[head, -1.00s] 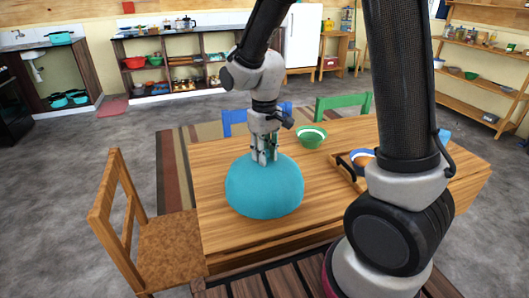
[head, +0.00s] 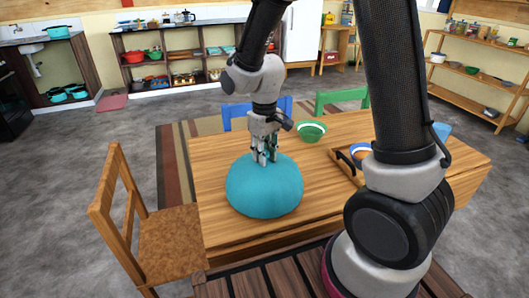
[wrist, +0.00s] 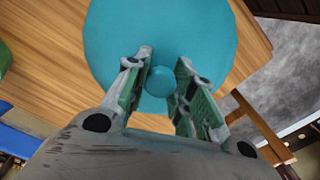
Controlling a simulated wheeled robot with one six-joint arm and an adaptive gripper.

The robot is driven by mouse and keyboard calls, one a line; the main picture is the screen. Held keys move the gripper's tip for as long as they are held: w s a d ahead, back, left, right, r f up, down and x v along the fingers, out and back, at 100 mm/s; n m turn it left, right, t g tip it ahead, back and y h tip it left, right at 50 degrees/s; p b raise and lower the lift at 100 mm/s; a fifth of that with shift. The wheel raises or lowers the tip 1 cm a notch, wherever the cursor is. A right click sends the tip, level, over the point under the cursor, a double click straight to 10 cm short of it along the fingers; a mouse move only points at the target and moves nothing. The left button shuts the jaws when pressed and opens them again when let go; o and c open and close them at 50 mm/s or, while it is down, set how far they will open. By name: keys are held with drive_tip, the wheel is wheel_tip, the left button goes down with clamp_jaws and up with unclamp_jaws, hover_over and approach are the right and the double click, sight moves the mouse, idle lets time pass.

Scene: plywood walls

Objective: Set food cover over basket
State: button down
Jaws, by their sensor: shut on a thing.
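The food cover (head: 264,190) is a large turquoise dome at the left part of the wooden table. My gripper (head: 264,158) is above its top, pointing down. In the wrist view, the round knob (wrist: 163,82) of the cover lies between the two fingers, and my gripper (wrist: 165,65) is shut on it. The cover looks upright and low at the tabletop; I cannot tell whether its rim touches the table. No basket is in sight; whatever is under the cover is hidden.
The table (head: 215,170) also bears a green and white bowl (head: 311,131) behind the cover and a wooden tray (head: 340,166) with a bowl (head: 360,151), partly behind my arm. Chairs stand around: wooden (head: 120,200) at left, blue (head: 236,118) and green (head: 342,101) behind.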

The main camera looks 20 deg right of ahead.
drive_tip(key=shift+f, duration=0.9)
idle(0.3)
drive_tip(key=c, duration=1.1)
unclamp_jaws()
wheel_tip(320, 180, up, 12)
